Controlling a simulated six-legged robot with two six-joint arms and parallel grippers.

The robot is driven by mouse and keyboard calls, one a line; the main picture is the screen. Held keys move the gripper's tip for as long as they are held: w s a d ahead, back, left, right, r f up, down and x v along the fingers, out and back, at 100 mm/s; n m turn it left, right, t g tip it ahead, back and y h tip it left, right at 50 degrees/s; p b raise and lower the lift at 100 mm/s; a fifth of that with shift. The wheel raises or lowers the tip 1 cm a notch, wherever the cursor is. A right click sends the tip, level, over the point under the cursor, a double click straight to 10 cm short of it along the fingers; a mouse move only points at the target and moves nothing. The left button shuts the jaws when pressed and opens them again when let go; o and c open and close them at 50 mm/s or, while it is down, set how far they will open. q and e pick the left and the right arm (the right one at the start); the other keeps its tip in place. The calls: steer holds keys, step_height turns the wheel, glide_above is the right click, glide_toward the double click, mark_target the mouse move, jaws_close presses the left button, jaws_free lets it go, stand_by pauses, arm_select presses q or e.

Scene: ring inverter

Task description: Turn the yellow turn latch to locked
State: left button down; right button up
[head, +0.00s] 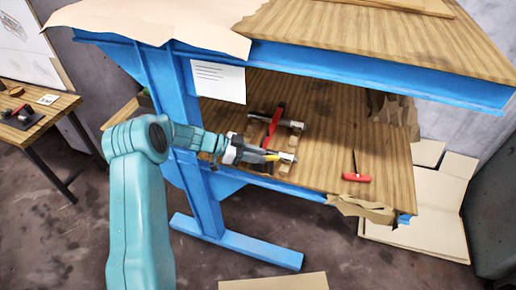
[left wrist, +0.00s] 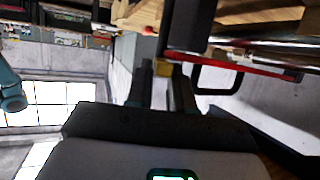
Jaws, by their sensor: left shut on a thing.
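The yellow turn latch (head: 271,157) shows as a small yellow patch at the near end of a silver and red device (head: 275,125) on the lower wooden shelf. My left gripper (head: 264,156) reaches in from the left and is shut on the latch. In the left wrist view the yellow latch (left wrist: 163,68) sits between the two dark fingers (left wrist: 160,88), by a red bar of the device. The fingers hide much of the latch, and I cannot tell which way it is turned. My right gripper is not in view.
A red-handled tool (head: 356,177) lies on the shelf to the right. A blue frame post (head: 172,90) stands close to my left arm. The upper wooden top (head: 385,40) overhangs the shelf. A white sheet (head: 218,82) hangs above. Crumpled brown paper (head: 362,208) lies at the front edge.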

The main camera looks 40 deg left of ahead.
arm_select(q)
steer(key=shift+w+a+f+m+g+h, duration=0.15)
steer(key=shift+w+m+g+h, duration=0.15)
steer(key=shift+m+g, duration=0.3)
steer(key=shift+w+a+m+g+h+b, duration=0.1)
steer(key=shift+w+m+g+h+b, duration=0.05)
steer(key=shift+m+g+h+b, duration=0.4)
steer(key=shift+m, duration=0.25)
steer(key=shift+r, duration=0.2)
steer(key=c, duration=1.4)
jaws_free()
steer(key=shift+o, duration=0.2)
